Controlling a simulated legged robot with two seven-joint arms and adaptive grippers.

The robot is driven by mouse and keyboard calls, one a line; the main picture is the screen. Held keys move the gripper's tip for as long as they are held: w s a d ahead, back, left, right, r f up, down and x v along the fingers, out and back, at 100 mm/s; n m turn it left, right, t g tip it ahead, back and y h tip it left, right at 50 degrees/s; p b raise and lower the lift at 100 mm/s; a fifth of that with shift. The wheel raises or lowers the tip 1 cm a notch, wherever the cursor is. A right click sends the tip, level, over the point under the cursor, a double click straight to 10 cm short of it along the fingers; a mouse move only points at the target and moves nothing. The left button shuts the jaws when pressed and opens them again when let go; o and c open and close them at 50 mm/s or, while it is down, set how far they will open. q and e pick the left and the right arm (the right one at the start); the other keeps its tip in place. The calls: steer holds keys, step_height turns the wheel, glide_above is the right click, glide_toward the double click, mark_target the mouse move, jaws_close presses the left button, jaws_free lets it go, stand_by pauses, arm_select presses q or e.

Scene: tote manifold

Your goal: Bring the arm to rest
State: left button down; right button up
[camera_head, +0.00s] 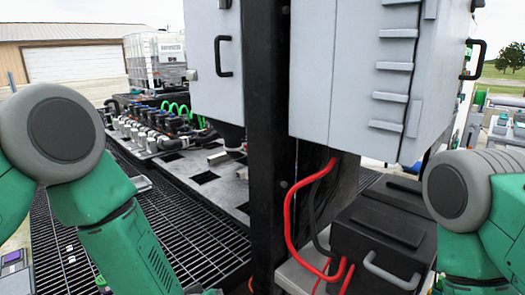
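My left arm (128,240) comes in from the left, green with a grey round joint, and runs down out of the bottom edge. My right arm (468,225) shows at the right edge, also green and grey, bent downward. Both grippers are below or outside the picture, so I cannot see whether they are open or hold anything.
Two grey cabinets (352,75) flank a black post (264,130) ahead. A black case (385,235) with a grey handle and red cables (290,225) are at lower right. A manifold (150,128) with green hoses stands behind metal grating (190,240).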

arm_select(q)
steer(key=s+a+f+m+g+b, duration=0.2)
steer(key=s+a+f+g, duration=0.1)
steer(key=s+a+f, duration=0.55)
steer(key=s+a+f+m+g+b, duration=0.1)
steer(key=s+a+f+g, duration=0.35)
steer(key=s, duration=0.75)
steer(key=s+a+f+m+g+b, duration=0.1)
steer(key=s+a+f, duration=0.1)
steer(key=s, duration=0.4)
steer(key=s+a+f+g+y, duration=0.1)
steer(key=s+a, duration=0.1)
steer(key=s, duration=0.4)
steer(key=shift+a+f+m+b, duration=0.2)
steer(key=shift+f+m+b, duration=0.15)
steer(key=shift+f+m, duration=0.05)
arm_select(e)
steer(key=shift+a+f, duration=0.25)
steer(key=shift+f, duration=1.05)
steer(key=shift+a+f, duration=0.25)
steer(key=shift+f, duration=1)
